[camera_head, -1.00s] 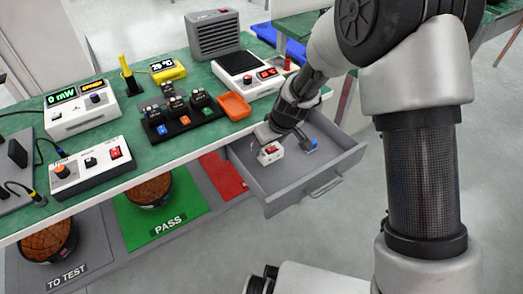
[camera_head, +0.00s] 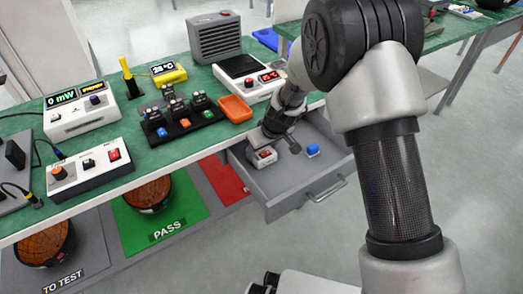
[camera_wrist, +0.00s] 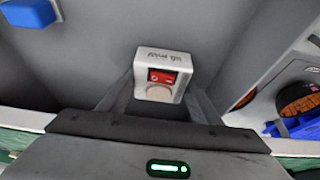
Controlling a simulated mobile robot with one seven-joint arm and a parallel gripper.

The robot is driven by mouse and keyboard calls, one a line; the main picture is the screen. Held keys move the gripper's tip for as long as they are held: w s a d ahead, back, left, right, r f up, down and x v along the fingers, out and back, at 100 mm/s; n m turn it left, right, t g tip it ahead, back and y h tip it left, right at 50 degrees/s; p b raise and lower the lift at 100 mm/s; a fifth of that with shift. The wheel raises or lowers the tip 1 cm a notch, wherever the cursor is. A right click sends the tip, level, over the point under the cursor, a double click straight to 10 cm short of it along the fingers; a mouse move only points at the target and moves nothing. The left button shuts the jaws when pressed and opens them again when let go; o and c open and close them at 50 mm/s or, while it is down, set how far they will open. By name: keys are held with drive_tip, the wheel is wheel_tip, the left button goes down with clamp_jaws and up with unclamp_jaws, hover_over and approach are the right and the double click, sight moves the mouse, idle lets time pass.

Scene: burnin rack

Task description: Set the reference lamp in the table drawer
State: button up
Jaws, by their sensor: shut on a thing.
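A small white block with a red label and a pale round disc, which I take as the reference lamp (camera_wrist: 169,57), is between my gripper's fingers (camera_wrist: 160,98) in the wrist view. In the head view the lamp (camera_head: 262,158) is at the left side of the open grey table drawer (camera_head: 290,190), inside its walls. My gripper is shut on it, with the wrist above the drawer. I cannot tell whether the lamp touches the drawer floor. Part of the gripper is hidden by the arm.
A blue block (camera_head: 313,150) lies in the drawer right of the lamp; it also shows in the wrist view (camera_wrist: 28,13). An orange tray (camera_head: 236,108) sits on the green table near the drawer. The drawer's front floor is clear.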

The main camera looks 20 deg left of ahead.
drive_tip(key=o, duration=1.2)
drive_tip(key=shift+c, duration=0.2)
drive_tip(key=shift+d+r+p, duration=0.1)
drive_tip(key=shift+r+p, duration=0.3)
drive_tip(key=shift+r, duration=0.15)
drive_tip(key=s+d+r+m+p, duration=0.1)
drive_tip(key=s+d+r, duration=0.2)
drive_tip(key=d+r, duration=0.45)
drive_tip(key=s+d+r+m+t+p, duration=0.1)
drive_tip(key=s+d+r+m, duration=0.3)
drive_tip(key=r, duration=0.6)
drive_tip(key=s+d+r+n+p, duration=0.1)
drive_tip(key=s+d+r, duration=0.2)
drive_tip(key=d+r, duration=0.5)
drive_tip(key=s+d+r+m+h, duration=0.1)
drive_tip(key=s+d+r+m, duration=0.2)
drive_tip(key=s+d, duration=0.3)
drive_tip(key=s+d+r+m+t+h, duration=0.1)
drive_tip(key=s+d+r+m+h, duration=0.1)
drive_tip(key=s+d, duration=0.4)
drive_tip(key=s+r+m, duration=0.1)
drive_tip(key=s, duration=0.2)
drive_tip(key=shift+s+d+r+t, duration=0.2)
drive_tip(key=shift+d+t, duration=0.1)
drive_tip(key=shift+d, duration=0.1)
